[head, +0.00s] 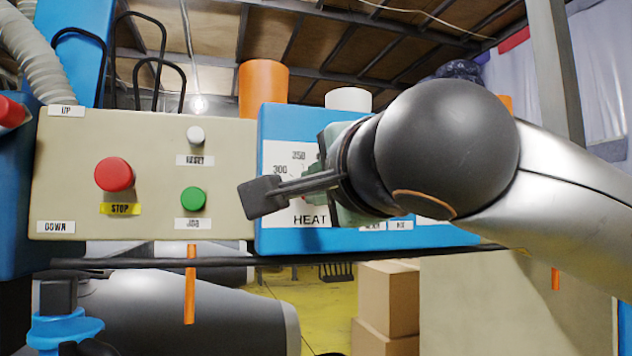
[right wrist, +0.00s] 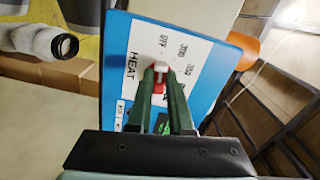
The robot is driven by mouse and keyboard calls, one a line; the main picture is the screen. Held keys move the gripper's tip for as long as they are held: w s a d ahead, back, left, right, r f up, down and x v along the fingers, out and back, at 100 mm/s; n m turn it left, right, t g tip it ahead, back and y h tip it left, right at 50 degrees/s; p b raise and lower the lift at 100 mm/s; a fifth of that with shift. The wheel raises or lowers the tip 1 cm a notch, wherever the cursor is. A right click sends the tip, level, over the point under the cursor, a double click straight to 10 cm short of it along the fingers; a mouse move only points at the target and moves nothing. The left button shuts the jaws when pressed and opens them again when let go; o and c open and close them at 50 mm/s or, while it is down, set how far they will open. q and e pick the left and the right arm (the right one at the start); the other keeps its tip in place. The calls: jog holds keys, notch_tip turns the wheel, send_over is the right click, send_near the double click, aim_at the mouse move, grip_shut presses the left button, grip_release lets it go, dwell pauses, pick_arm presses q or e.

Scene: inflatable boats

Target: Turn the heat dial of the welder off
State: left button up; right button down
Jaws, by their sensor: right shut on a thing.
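The heat dial (right wrist: 159,68) is a small red and white knob on the white scale plate of the blue welder box (right wrist: 222,62). The plate is printed OFF, 300, 350 and HEAT. In the right wrist view my right gripper (right wrist: 160,72) has its two green fingers closed on the knob from both sides. The knob's exact setting cannot be told, as the fingers cover part of it. In the head view my right wrist and gripper hide the dial, leaving 300, 350 and HEAT readable on the box (head: 285,125). My left gripper is not in view.
Left of the welder box is a beige panel (head: 70,165) with a red STOP button (head: 114,174), a green button (head: 193,199) and a white RESET button (head: 195,135). A dark bar runs below. Cardboard boxes (head: 388,300) stand on the floor behind.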

dwell(0.3)
jog(key=c, duration=0.8)
grip_release()
jog(key=shift+s, duration=0.1)
jog(key=v, duration=1.2)
jog(key=shift+s+d, duration=0.15)
